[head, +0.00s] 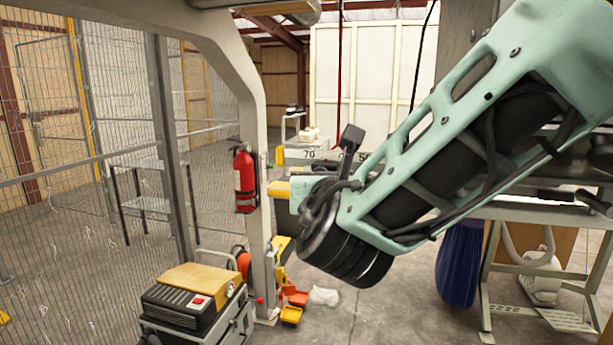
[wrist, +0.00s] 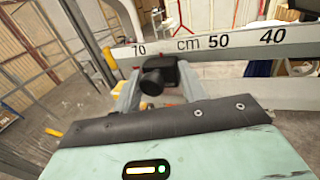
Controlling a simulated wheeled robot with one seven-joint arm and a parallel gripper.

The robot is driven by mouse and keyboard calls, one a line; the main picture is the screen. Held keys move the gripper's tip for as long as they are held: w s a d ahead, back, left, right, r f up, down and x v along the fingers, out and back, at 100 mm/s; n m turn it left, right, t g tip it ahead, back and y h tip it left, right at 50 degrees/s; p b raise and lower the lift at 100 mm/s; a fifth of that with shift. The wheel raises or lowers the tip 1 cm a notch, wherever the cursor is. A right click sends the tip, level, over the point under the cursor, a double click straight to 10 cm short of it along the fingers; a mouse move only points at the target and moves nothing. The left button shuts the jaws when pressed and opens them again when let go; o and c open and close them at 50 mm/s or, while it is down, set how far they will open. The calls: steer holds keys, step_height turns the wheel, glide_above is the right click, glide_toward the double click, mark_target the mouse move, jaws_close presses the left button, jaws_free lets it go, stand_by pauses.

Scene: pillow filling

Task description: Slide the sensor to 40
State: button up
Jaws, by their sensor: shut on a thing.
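The ruler (wrist: 240,39) is a long pale bar with black marks, reading 70, cm, 50 and 40 from left to right in the wrist view. Its left part also shows in the head view (head: 291,155), partly behind my arm. The black sensor (wrist: 152,82) is at the ruler's lower edge, between the 70 and 50 marks, below and left of "cm". The 40 mark is well to its right. My gripper (wrist: 158,88) is shut on the sensor, with one pale finger on each side. In the head view my arm hides the gripper and the sensor's contact.
A grey post (head: 250,150) with a red fire extinguisher (head: 244,178) stands left of the ruler. A machine with a yellow-brown top (head: 205,283) is at the lower left. A blue bag (head: 460,265) hangs at the right. The ruler looks clear right of the sensor.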

steer(key=shift+s+d+b, duration=0.7)
steer(key=shift+d+b, duration=0.05)
steer(key=shift+d, duration=1.05)
steer(key=shift+s+d+b, duration=0.65)
steer(key=shift+d+b, duration=0.05)
steer(key=shift+d, duration=1.15)
steer(key=shift+s+d+b, duration=0.7)
steer(key=shift+d+b, duration=0.05)
steer(key=shift+d, duration=1.05)
steer(key=o, duration=0.6)
steer(key=shift+o, duration=0.2)
